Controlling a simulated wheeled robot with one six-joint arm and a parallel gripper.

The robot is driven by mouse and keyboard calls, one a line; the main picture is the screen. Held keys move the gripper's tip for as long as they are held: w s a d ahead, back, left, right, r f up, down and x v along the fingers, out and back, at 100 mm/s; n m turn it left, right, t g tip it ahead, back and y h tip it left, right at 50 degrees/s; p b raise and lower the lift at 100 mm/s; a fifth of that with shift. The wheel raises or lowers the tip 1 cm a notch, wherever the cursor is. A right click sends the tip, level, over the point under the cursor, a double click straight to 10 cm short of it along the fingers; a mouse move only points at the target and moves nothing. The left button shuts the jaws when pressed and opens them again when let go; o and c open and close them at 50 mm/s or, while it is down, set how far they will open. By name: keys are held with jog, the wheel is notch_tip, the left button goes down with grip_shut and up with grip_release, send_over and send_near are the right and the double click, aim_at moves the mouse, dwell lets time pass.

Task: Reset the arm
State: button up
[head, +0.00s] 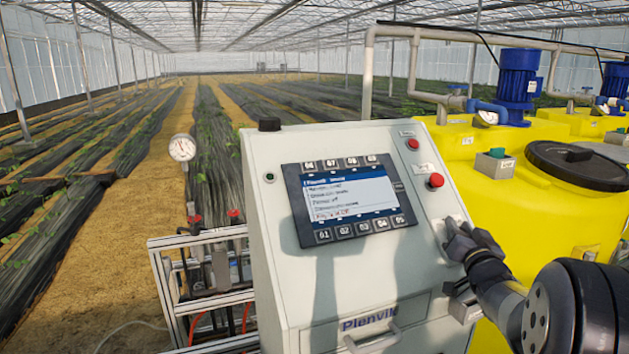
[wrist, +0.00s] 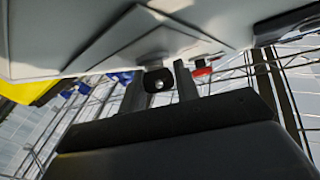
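My gripper (head: 457,236) is at the right side of the grey control cabinet's sloping front, close to its right edge. In the wrist view, the two fingers of my gripper (wrist: 161,88) stand apart. A small dark part with a bright round centre (wrist: 158,81) shows between them, below a grey mount on the cabinet. I cannot tell whether the fingers touch it. My wrist and hand hide part of the cabinet's right edge in the head view.
The cabinet (head: 265,210) carries a lit screen (head: 350,195) and red buttons (head: 436,181). Yellow tanks (head: 480,150) with blue pumps (head: 518,80) stand close on the right. A pressure gauge (head: 182,147) and metal frame (head: 205,290) are on the left. Planted rows lie behind.

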jog(key=shift+r+m+g+h+p, duration=0.1)
jog(key=shift+m+g+h+p, duration=0.6)
jog(key=shift+m+h, duration=0.65)
jog(key=shift+m+h+p, duration=0.25)
jog(key=shift+m+p, duration=0.1)
jog(key=shift+m+g+h+p, duration=0.3)
jog(key=shift+m+h+p, duration=0.1)
jog(key=shift+m+h, duration=0.15)
